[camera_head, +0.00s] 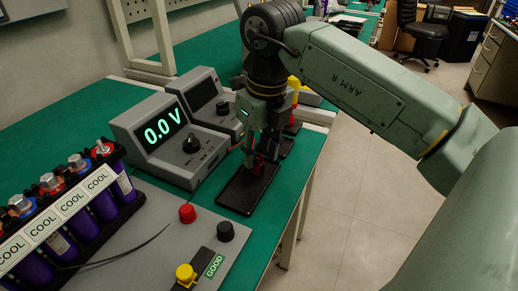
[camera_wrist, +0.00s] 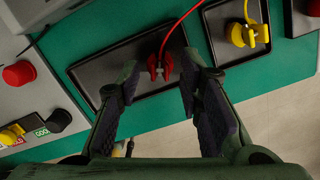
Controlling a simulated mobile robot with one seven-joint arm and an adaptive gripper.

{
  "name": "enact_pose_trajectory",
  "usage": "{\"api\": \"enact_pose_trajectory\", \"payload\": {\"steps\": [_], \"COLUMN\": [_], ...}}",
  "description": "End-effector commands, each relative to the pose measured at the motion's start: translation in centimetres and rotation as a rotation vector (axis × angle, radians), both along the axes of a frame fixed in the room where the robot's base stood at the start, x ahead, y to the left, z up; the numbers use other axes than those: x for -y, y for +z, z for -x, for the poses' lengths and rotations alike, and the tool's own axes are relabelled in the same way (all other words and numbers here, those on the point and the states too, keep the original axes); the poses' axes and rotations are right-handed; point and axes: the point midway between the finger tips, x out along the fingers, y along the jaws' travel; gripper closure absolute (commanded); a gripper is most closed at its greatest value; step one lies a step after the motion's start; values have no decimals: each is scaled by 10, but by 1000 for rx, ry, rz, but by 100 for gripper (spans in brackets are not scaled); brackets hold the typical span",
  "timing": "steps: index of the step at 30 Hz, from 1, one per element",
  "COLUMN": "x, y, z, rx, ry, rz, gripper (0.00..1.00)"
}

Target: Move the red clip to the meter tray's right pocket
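The red clip (camera_wrist: 158,67) with its red wire stands in the black tray (camera_wrist: 100,77) in front of the meter, right of the tray's middle in the wrist view. In the head view the red clip (camera_head: 259,165) shows just under my gripper (camera_head: 254,152), partly hidden by it. The tray (camera_head: 236,193) lies beside the meter reading 0.0 V (camera_head: 165,128). In the wrist view my gripper (camera_wrist: 160,83) is open, with one finger on each side of the clip and visible gaps between. I cannot clearly make out the tray's pocket divider.
A second black tray (camera_wrist: 212,22) with a yellow clip (camera_wrist: 240,35) lies close on the right in the wrist view. Red (camera_head: 187,213), black (camera_head: 226,231) and yellow (camera_head: 186,274) knobs stand on the grey panel. The green bench's edge is close by.

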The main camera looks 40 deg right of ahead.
Motion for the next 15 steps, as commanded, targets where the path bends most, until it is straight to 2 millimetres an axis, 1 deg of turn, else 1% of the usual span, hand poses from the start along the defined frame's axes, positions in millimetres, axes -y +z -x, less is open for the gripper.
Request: {"api": "enact_pose_trajectory", "payload": {"steps": [10,13,15], "x": [0,0,0], "y": [2,8,17], "z": [0,0,1], "rx": [0,0,0], "ry": [0,0,0], "rz": [0,0,0], "gripper": [64,64,64]}}
